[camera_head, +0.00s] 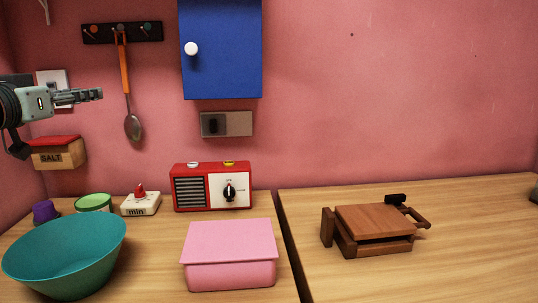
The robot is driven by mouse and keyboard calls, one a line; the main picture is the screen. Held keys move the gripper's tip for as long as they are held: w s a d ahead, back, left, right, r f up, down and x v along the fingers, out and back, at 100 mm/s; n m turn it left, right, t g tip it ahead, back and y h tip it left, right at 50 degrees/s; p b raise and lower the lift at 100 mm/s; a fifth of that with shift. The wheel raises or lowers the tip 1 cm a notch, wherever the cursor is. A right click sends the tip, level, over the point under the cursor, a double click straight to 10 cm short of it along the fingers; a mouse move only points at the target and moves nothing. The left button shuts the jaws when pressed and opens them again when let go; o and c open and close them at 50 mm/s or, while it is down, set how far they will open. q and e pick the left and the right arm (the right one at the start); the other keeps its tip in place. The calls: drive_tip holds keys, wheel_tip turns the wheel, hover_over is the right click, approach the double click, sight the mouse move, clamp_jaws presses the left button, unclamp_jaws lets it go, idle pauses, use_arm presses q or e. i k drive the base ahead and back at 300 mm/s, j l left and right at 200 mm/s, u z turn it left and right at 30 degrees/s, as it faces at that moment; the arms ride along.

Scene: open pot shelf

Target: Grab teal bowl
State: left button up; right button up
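The teal bowl (68,262) stands upright on the wooden counter at the lower left of the head view. Its inside looks empty. My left gripper (98,95) comes in from the left edge, high above the counter and well above the bowl, not touching it. Its fingers point right and lie close together, seen from the side, so whether they are open or shut is unclear. Nothing is visible held in it. My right gripper does not show.
A pink box (230,256) stands right of the bowl. Behind are a red radio (212,187), a white timer (141,204), a green-rimmed container (94,203) and a purple item (44,211). A wooden press (372,230) sits on the right counter. A blue cabinet (222,50) hangs above.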

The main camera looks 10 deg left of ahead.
sight(71, 257)
drive_tip(key=k, duration=1.5)
